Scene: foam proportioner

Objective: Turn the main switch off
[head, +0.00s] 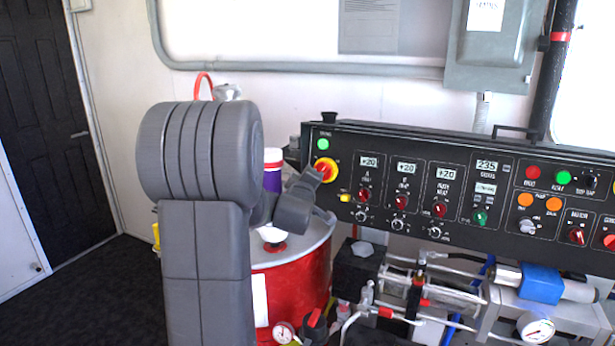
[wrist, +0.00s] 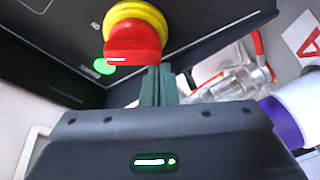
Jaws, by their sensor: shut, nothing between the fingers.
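The main switch (head: 326,170), a red rotary knob on a round yellow base, sits at the left end of the black control panel. In the wrist view the red knob (wrist: 132,45) fills the upper middle, with a short white mark near its lower left edge. My gripper (head: 313,177) is at the left side of the switch in the head view. In the wrist view its shut fingers (wrist: 159,72) point up at the knob's lower right edge, very close to it. I cannot tell whether they touch. Nothing is held.
A green light (head: 323,144) sits just above the switch. The panel (head: 398,143) continues right with displays, small knobs and buttons. A red drum (head: 312,285) stands below my arm, with a purple-and-white bottle (head: 273,172) behind. Pumps, hoses and a gauge (head: 535,327) fill the lower right.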

